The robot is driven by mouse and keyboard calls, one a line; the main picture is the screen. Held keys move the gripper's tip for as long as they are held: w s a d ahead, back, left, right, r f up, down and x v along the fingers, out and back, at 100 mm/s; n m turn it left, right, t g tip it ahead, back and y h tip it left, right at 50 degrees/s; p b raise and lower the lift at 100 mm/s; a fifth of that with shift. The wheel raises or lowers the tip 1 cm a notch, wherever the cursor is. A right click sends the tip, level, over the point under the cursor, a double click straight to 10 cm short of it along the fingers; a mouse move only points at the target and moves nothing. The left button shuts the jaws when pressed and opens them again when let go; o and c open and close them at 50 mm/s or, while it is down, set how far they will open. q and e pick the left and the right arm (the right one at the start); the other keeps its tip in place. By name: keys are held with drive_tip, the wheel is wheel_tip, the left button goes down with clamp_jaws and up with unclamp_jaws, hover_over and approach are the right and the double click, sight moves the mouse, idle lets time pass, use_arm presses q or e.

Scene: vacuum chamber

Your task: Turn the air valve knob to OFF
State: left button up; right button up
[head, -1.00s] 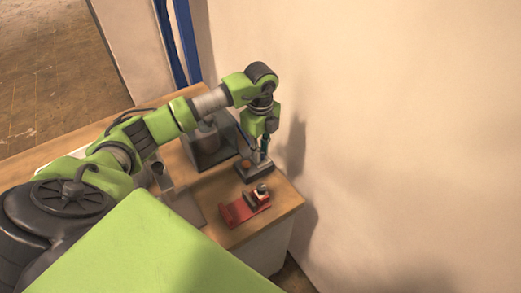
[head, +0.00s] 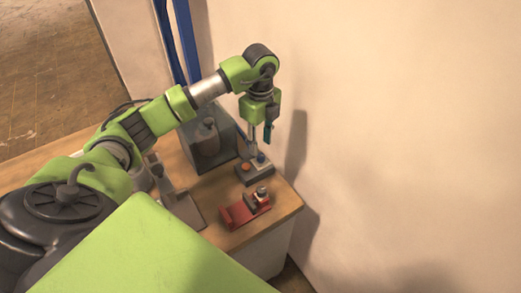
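My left gripper (head: 260,142) hangs fingers-down above the right end of the wooden table. Its two fingers look apart with nothing between them. Below it is a small dark box (head: 256,179) with an orange-red round part (head: 245,168) and a blue part (head: 261,157) on top. The fingers look clear of the box. In front of it lies a red base (head: 237,215) carrying a small dark and silver fitting (head: 262,194). No label or OFF mark can be read, and I cannot tell which part is the air valve knob. My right gripper is not in view.
A glass-sided box with a grey vessel (head: 207,138) stands behind and left of the dark box. A grey metal stand (head: 182,205) is left of the red base. The beige wall (head: 400,130) rises close on the right. The table's front right corner is bare.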

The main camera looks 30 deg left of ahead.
sight(260, 155)
use_arm(q)
wheel_tip(260, 155, up, 7)
idle(0.3)
idle(0.5)
